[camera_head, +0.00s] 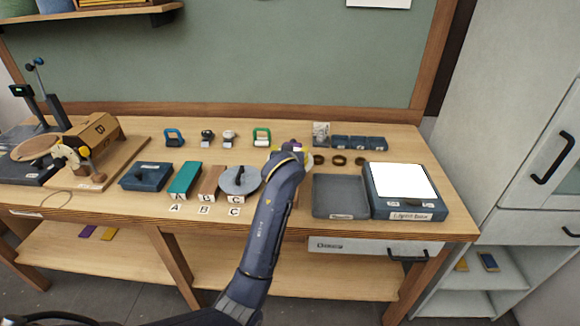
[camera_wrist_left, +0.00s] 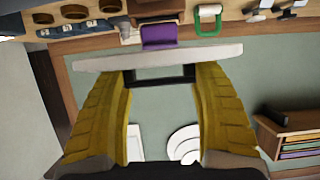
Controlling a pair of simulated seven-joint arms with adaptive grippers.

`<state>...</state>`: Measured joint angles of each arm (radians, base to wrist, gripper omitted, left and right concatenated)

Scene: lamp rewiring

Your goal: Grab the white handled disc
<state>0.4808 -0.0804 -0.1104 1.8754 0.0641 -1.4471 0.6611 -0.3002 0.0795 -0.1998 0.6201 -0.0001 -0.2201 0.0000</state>
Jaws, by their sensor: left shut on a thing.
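A white disc (camera_wrist_left: 100,58) shows edge-on in the left wrist view, with a dark handle (camera_wrist_left: 160,84) on its near side. My left gripper (camera_wrist_left: 160,76) has its yellow fingers on either side of that handle and is shut on it. In the head view the left arm reaches up to the back middle of the bench, and its wrist hides most of the gripper and disc. A pale sliver of the white disc (camera_head: 309,160) shows just right of the wrist. My right gripper is not in view.
A grey disc with a black handle (camera_head: 240,181) lies at label C, left of the arm. A teal block (camera_head: 185,179) and a wooden block (camera_head: 211,180) lie beside it. A grey tray (camera_head: 340,194) and a blue box with white top (camera_head: 403,180) stand on the right.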

